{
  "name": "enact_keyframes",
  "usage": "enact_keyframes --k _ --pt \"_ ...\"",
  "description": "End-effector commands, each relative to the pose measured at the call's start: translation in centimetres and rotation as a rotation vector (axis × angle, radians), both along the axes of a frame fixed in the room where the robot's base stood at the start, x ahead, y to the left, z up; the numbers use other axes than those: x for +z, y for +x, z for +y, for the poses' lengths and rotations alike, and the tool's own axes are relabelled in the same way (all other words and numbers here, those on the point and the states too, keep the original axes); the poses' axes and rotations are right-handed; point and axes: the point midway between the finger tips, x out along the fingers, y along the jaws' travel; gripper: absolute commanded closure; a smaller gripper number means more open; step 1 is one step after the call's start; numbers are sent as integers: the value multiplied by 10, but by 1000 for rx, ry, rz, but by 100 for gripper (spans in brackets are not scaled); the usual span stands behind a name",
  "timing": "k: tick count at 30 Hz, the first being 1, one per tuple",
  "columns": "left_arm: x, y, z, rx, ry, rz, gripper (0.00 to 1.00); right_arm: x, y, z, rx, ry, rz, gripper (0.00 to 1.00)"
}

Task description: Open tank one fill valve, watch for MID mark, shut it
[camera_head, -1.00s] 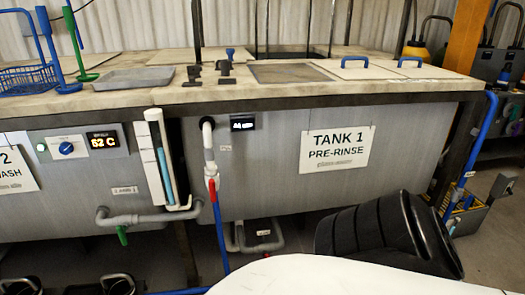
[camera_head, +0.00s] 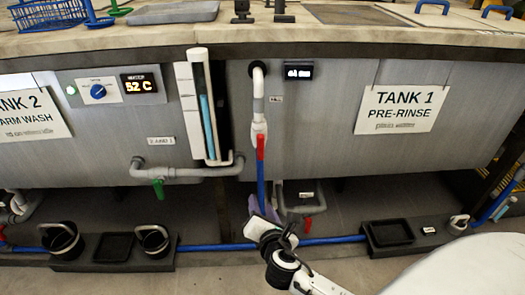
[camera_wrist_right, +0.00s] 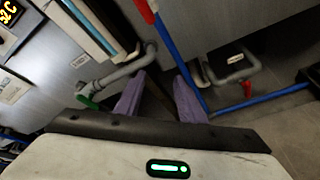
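Tank 1 (camera_head: 345,150) is a grey tank marked "PRE-RINSE". Its fill pipe (camera_head: 258,90) comes down the front, white above and blue below, with a red valve handle (camera_head: 261,147) hanging in line with it. The handle also shows at the top of the right wrist view (camera_wrist_right: 146,10). A sight gauge (camera_head: 206,110) left of the pipe holds a blue column; its marks are too small to read. My right gripper (camera_head: 256,208) is below the handle, apart from it. Its purple fingers (camera_wrist_right: 160,78) are spread and empty in the right wrist view. My left gripper is out of view.
A drain pipe with a green handle (camera_head: 158,188) is at the left, and another with a red handle (camera_head: 308,224) is low under tank 1. A blue floor pipe (camera_head: 333,240) and a black tray (camera_head: 389,233) lie below. Tank 2's display (camera_head: 140,83) reads 52 C.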

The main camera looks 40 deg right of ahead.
Motion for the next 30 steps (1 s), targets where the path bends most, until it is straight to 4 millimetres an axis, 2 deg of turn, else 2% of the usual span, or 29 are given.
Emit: enact_keyframes --k 1,3,6,9,14,24,30 --pt "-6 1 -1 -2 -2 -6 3 18 19 -13 14 -185 -9 64" --pt "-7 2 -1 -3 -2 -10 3 45 36 -26 18 -412 -3 64" --pt "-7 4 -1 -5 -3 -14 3 73 49 -36 6 -627 7 64" --pt "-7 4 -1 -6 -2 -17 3 87 57 -42 -4 -730 16 64" --pt "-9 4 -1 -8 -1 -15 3 91 73 -53 -8 -754 19 64" --pt "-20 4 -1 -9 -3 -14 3 89 125 -84 -7 -746 18 64" --pt "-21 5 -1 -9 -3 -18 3 90 140 -94 -5 -746 19 64"
